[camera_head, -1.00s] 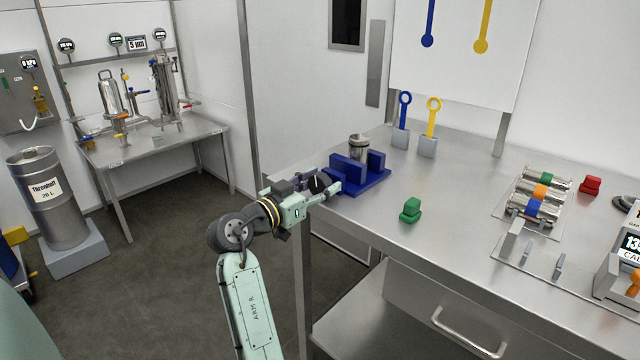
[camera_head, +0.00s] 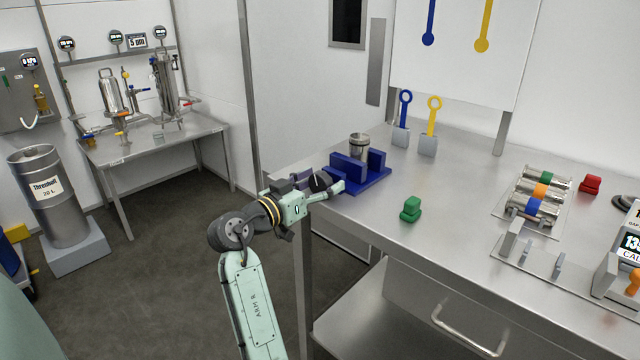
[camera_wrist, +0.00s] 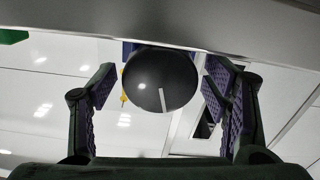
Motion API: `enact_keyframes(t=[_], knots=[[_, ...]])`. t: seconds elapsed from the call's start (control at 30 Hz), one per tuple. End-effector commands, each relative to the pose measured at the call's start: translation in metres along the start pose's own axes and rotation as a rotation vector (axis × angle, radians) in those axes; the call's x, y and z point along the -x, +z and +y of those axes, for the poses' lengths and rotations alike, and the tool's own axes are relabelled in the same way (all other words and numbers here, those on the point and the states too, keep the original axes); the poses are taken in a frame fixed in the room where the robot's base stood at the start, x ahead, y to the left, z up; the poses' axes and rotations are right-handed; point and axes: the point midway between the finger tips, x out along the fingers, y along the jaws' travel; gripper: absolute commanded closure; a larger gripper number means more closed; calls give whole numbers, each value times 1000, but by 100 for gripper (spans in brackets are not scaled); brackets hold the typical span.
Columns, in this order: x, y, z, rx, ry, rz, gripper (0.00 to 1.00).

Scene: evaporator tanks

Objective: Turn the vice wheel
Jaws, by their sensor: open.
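The blue vice (camera_head: 362,182) sits at the left end of the steel bench, with a metal cylinder (camera_head: 359,147) standing upright at its jaws. The vice wheel (camera_head: 318,183) is a dark round knob on its left side, partly hidden by my gripper in the head view. My gripper (camera_wrist: 161,84) is open, with one finger on each side of the wheel. Gaps show between the wheel and both finger pads.
A green block (camera_head: 410,210) lies on the bench right of the vice. Blue (camera_head: 404,118) and yellow (camera_head: 432,120) ring-handled tools stand in holders behind. A rack of colour-banded cylinders (camera_head: 538,195) is farther right.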

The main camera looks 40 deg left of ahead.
Motion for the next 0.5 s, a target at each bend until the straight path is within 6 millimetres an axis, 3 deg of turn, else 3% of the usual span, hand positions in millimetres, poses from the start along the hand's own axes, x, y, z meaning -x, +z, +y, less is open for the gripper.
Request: enact_keyframes(t=[0.23,0.5], knots=[[15,0,-1,-1,-3,2,31],[71,0,-1,0,-3,1,31]])
